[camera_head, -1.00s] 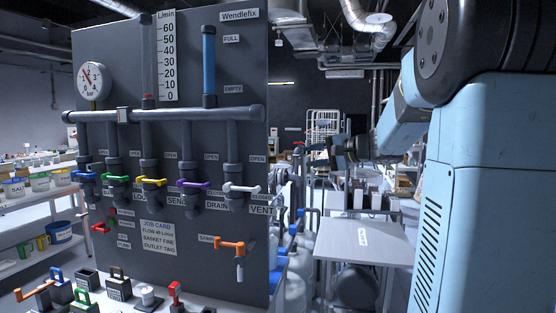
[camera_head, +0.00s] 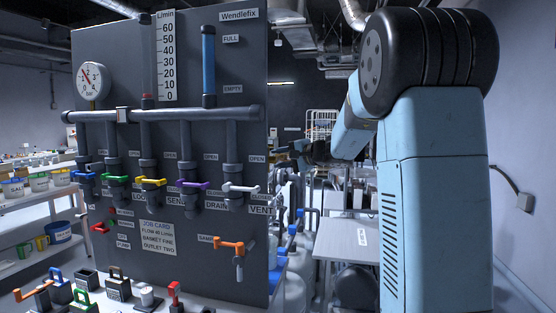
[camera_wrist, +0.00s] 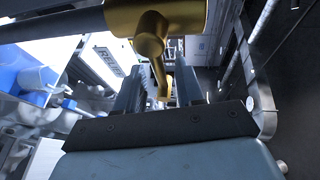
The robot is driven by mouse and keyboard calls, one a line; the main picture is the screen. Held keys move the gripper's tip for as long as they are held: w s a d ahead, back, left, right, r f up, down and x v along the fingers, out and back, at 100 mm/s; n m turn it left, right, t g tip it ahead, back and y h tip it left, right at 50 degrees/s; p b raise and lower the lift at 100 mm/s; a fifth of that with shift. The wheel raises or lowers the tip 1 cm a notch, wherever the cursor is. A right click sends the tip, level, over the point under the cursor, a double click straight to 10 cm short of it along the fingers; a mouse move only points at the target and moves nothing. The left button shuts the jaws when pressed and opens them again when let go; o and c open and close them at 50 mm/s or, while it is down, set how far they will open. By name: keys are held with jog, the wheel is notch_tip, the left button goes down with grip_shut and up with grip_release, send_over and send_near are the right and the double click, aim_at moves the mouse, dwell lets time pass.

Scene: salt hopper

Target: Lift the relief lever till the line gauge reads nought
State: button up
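The round line gauge (camera_head: 93,81) is at the upper left of the dark panel. Its red needle points to the upper left, off nought; I cannot read the exact value. My gripper (camera_head: 294,152) is just right of the panel's edge, small and dark in the head view. The wrist view shows its two fingers (camera_wrist: 158,88) apart. A brass fitting with a downward lever (camera_wrist: 152,45) lies ahead of them, the lever's lower end in line with the gap. I cannot tell whether it touches a finger.
The panel carries a row of coloured valve handles, including yellow (camera_head: 150,181) and white (camera_head: 242,188), and an orange sample tap (camera_head: 229,245). A grey pipe (camera_head: 165,114) crosses it. A grey table (camera_head: 350,238) and large pale bottles (camera_head: 296,290) stand to the right.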

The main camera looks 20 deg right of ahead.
jog(key=shift+w+a+f, duration=0.15)
jog(key=shift+w+a, duration=0.2)
jog(key=shift+w, duration=0.15)
jog(key=shift+c, duration=0.4)
grip_shut()
